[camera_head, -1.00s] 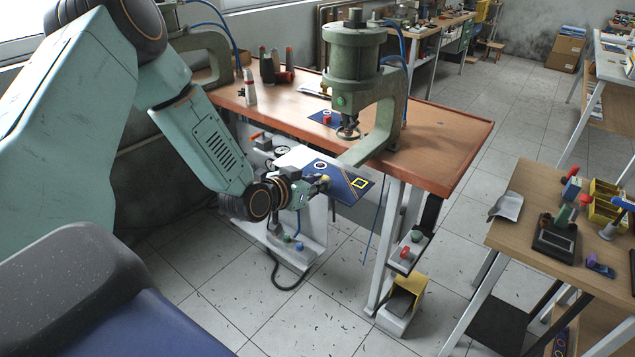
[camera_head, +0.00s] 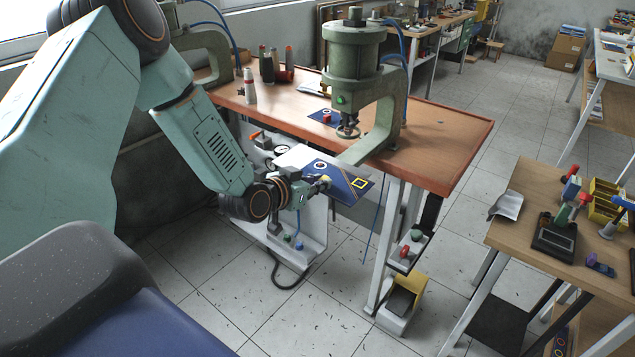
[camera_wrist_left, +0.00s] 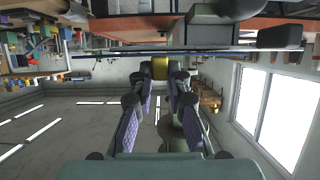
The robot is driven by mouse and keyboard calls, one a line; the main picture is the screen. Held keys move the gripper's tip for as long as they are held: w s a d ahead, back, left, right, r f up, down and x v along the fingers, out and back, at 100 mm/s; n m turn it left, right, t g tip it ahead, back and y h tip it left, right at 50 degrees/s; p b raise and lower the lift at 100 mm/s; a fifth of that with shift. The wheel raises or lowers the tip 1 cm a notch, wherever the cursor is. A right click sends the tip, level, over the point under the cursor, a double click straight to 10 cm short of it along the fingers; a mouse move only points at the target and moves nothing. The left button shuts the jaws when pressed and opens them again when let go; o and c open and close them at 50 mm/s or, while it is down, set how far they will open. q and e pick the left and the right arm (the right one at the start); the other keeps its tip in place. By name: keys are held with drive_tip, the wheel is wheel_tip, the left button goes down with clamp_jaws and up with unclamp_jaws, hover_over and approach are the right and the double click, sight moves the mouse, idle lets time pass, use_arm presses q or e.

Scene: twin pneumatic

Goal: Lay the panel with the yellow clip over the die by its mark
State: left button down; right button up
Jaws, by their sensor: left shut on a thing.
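My left gripper (camera_head: 318,184) is shut on the yellow clip (camera_head: 326,180) of a dark blue panel (camera_head: 341,184). The panel carries a white ring, a yellow square outline and an orange line. It is held out in front of the near press, beside the table's front edge and under the press's lower arm. In the left wrist view the yellow clip (camera_wrist_left: 160,67) sits between the fingertips, and the panel is a thin edge-on strip. The press's round die (camera_head: 347,131) is on the end of its lower arm, up and right of the gripper. My right gripper is not in view.
The green press (camera_head: 383,120) stands on the brown table (camera_head: 440,145). A small blue sheet with a red piece (camera_head: 326,117) lies behind the die. Bottles (camera_head: 267,66) stand at the back left. A side bench (camera_head: 520,200) is at the right, with open floor between.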

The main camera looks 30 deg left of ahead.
use_arm(q)
drive_tip(key=shift+f, duration=0.15)
drive_tip(key=c, duration=1.2)
unclamp_jaws()
drive_tip(key=shift+s, duration=0.1)
drive_tip(key=shift+v, duration=3.75)
